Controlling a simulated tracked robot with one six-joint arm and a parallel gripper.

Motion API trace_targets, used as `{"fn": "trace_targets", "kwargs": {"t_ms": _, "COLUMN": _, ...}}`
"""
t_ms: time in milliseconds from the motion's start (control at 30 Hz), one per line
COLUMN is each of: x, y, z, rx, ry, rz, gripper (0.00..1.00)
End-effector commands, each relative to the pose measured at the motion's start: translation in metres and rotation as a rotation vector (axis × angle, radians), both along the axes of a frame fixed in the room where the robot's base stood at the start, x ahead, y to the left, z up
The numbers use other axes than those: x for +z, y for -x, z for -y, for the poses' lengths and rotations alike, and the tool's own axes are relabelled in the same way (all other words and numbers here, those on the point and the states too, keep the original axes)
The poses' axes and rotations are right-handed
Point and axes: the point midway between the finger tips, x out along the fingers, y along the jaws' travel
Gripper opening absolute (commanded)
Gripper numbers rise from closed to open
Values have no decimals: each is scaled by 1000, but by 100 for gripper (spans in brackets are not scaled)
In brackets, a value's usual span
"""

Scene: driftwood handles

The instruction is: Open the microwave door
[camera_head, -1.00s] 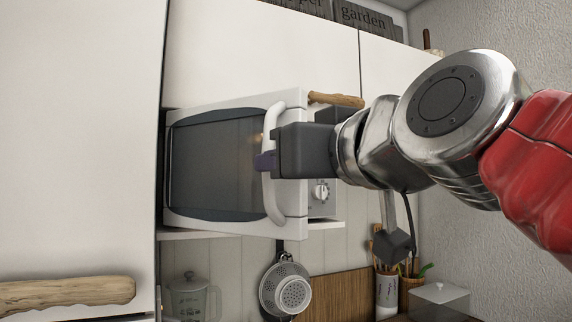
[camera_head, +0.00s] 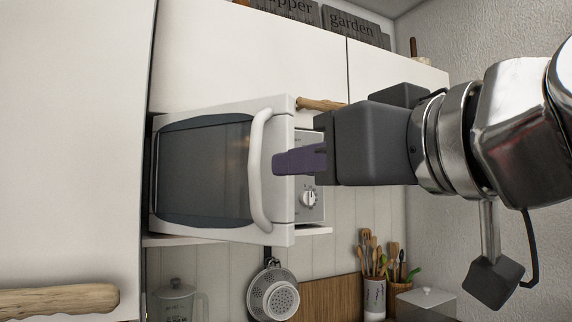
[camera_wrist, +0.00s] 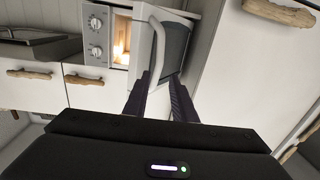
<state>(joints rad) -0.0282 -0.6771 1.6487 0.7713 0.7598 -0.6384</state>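The white microwave (camera_head: 284,120) sits in a shelf opening, its dark-windowed door (camera_head: 205,170) standing partly open. In the wrist view, the lit interior (camera_wrist: 122,38) shows through the gap beside the door (camera_wrist: 174,50). The curved pale door handle (camera_head: 258,150) also shows in the wrist view (camera_wrist: 159,45), its lower end seen between my fingers. My gripper (camera_head: 278,162) has its purple fingertips just right of the handle in the head view, seemingly clear of it. In the wrist view my gripper (camera_wrist: 160,82) has its two fingers apart, with nothing held.
White cabinets with driftwood handles (camera_head: 60,299) surround the microwave. A colander (camera_head: 272,294) hangs below, near a jar of wooden utensils (camera_head: 374,295). The control panel with knobs (camera_head: 309,198) is right of the door.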

Motion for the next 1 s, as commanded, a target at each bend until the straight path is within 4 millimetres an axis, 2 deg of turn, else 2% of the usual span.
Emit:
{"fn": "trace_targets", "kwargs": {"t_ms": 200, "x": 0, "y": 0, "z": 0, "rx": 1, "ry": 0, "rz": 0, "gripper": 24}}
{"fn": "trace_targets", "kwargs": {"t_ms": 300, "x": -3, "y": -1, "z": 0, "rx": 0, "ry": 1, "rz": -5, "gripper": 17}}
{"fn": "trace_targets", "kwargs": {"t_ms": 367, "x": -9, "y": -4, "z": 1, "rx": -5, "ry": 3, "rz": -20, "gripper": 13}}
{"fn": "trace_targets", "kwargs": {"t_ms": 467, "x": -35, "y": -14, "z": 5, "rx": -23, "ry": 11, "rz": -75, "gripper": 6}}
{"fn": "trace_targets", "kwargs": {"t_ms": 567, "x": -80, "y": -28, "z": 12, "rx": -56, "ry": 25, "rz": -172, "gripper": 0}}
{"fn": "trace_targets", "kwargs": {"t_ms": 767, "x": -215, "y": -48, "z": 39, "rx": -161, "ry": 75, "rz": -443, "gripper": 0}}
{"fn": "trace_targets", "kwargs": {"t_ms": 800, "x": -244, "y": -48, "z": 45, "rx": -186, "ry": 86, "rz": -500, "gripper": 0}}
{"fn": "trace_targets", "kwargs": {"t_ms": 867, "x": -287, "y": -46, "z": 56, "rx": -223, "ry": 106, "rz": -585, "gripper": 0}}
{"fn": "trace_targets", "kwargs": {"t_ms": 1000, "x": -383, "y": -30, "z": 81, "rx": -316, "ry": 155, "rz": -773, "gripper": 0}}
